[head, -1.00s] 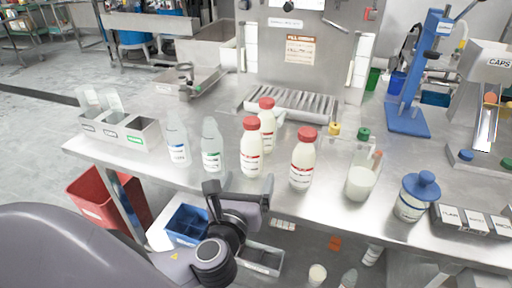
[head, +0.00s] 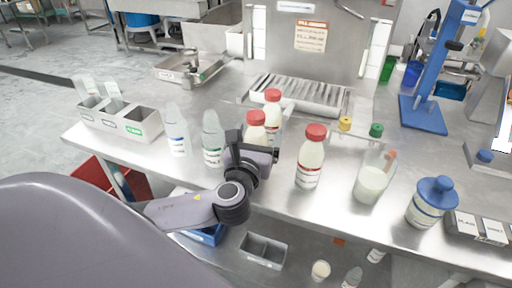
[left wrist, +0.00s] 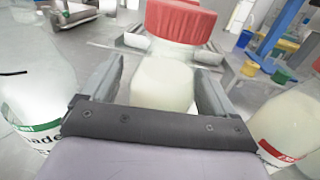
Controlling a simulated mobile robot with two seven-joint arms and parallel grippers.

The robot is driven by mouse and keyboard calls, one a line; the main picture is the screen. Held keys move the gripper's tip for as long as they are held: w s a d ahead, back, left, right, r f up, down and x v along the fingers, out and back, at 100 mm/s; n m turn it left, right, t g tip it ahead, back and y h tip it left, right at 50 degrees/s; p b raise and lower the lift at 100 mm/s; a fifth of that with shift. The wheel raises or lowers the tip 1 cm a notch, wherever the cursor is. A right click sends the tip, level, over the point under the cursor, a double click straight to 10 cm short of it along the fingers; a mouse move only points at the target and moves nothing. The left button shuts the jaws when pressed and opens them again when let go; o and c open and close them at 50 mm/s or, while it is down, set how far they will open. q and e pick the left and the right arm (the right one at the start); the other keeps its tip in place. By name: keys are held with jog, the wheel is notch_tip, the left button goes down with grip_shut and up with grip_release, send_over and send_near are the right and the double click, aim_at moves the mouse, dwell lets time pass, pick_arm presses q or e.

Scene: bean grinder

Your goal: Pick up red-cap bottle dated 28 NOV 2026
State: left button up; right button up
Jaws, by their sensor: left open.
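Three red-cap milk bottles stand upright on the steel table in the head view: a front one (head: 256,121), one behind it (head: 272,112) and one to the right (head: 311,158). Their dates are too small to read. My left gripper (head: 248,142) is open at the front bottle and hides its lower part. In the left wrist view, the two fingers (left wrist: 160,80) stand on either side of this bottle's white body, below its red cap (left wrist: 180,20). The right bottle (left wrist: 290,128) shows at the right edge. My right gripper is in neither view.
Two clear bottles, one blue-labelled (head: 177,130) and one green-labelled (head: 212,138), stand left of my gripper. A jug of milk (head: 371,181) and a blue-lidded jar (head: 430,204) are to the right. A metal bin rack (head: 140,124) sits at the left table edge.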

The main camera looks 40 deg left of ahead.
pick_arm(q)
jog(key=shift+c, duration=0.3)
jog(key=c, duration=1)
jog(key=shift+c, duration=1)
jog(key=shift+r, duration=0.1)
